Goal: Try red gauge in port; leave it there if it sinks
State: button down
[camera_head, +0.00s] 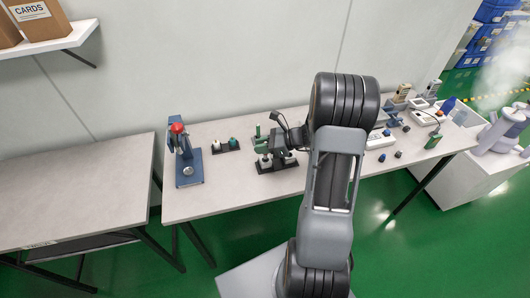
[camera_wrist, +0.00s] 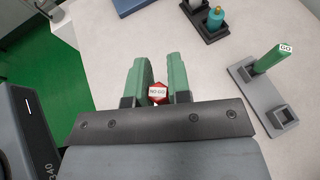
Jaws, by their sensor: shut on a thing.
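My gripper (camera_wrist: 158,85) has green fingers in the wrist view. They are closed on the red gauge (camera_wrist: 158,93), whose hexagonal red end shows a white NO-GO label. The rest of the gauge is hidden below the fingers. To the right, a grey holder (camera_wrist: 247,92) has a green GO gauge (camera_wrist: 270,60) standing in one socket; its near socket (camera_wrist: 283,115) is empty. In the head view my gripper (camera_head: 274,141) is over the table near a dark base (camera_head: 276,166) with pale round parts. I cannot make out the port or whether the gauge touches anything.
A black stand (camera_head: 226,146) with a white and a teal piece is left of my gripper; it also shows in the wrist view (camera_wrist: 207,30). A blue press (camera_head: 187,160) with a red knob stands further left. Several small items crowd the table's right part.

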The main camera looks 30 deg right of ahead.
jog(key=shift+f+b, duration=0.3)
jog(key=shift+f, duration=0.15)
jog(key=shift+r+p, duration=0.6)
jog(key=shift+r, duration=0.05)
dwell(0.7)
jog(key=shift+r+p, duration=2.05)
jog(key=shift+r, duration=0.35)
